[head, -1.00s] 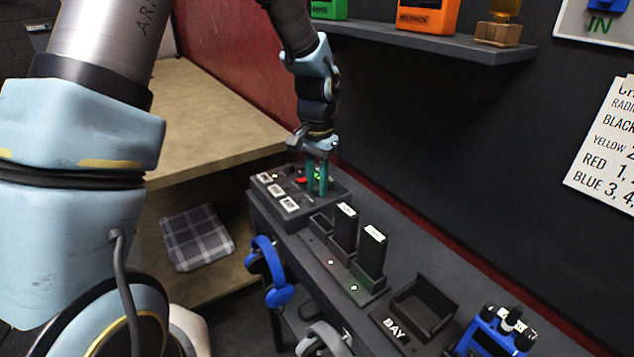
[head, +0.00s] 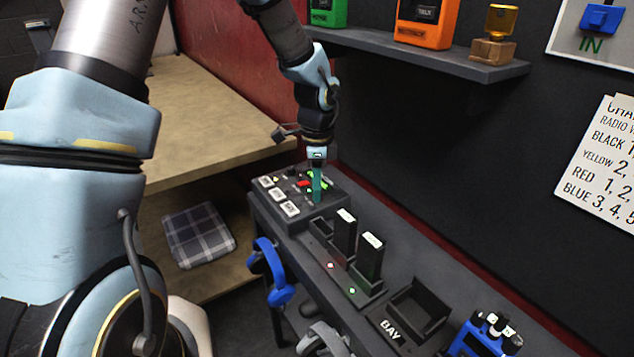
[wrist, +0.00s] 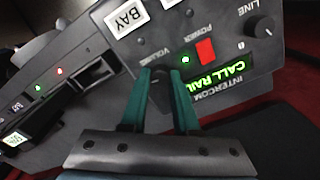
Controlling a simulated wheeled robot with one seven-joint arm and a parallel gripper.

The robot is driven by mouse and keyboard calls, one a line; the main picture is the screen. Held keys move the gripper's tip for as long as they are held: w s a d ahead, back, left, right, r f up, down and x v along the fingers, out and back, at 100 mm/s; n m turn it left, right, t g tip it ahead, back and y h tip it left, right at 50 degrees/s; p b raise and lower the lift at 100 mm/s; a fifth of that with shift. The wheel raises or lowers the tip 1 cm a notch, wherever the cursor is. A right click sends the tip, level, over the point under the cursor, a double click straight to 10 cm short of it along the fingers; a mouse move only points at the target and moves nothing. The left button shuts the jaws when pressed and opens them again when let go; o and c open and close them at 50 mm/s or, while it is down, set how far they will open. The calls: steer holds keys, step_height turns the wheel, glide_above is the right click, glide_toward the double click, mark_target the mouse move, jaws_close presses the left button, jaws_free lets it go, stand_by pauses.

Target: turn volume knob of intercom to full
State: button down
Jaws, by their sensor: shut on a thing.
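The intercom (head: 272,214) is a dark box at the far end of the grey bench. Its panel also shows in the wrist view (wrist: 222,22), with a lit green CALL RAIL display (wrist: 222,76), a red power switch (wrist: 205,50) and a line knob (wrist: 261,26). My gripper (head: 317,198) points down onto the panel. In the wrist view its teal fingers (wrist: 160,80) are shut on the volume knob (wrist: 159,73), just below the VOLUME label. The knob is mostly hidden between the fingertips, so its pointer cannot be read.
Beside the intercom stand black radios in a charger (head: 357,283). An empty BAY cradle (head: 420,306) and a blue radio (head: 487,338) are nearer. A blue headset (head: 272,272) hangs on the bench edge. A shelf (head: 440,62) is above right, and a dark wall is behind.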

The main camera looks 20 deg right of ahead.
steer(key=m+p, duration=0.2)
steer(key=m, duration=0.3)
stand_by(0.5)
steer(key=c, duration=0.7)
jaws_free()
steer(key=shift+o, duration=0.2)
steer(key=shift+r, duration=0.1)
step_height(320, 180, up, 11)
steer(key=b, duration=0.2)
steer(key=shift+f, duration=0.2)
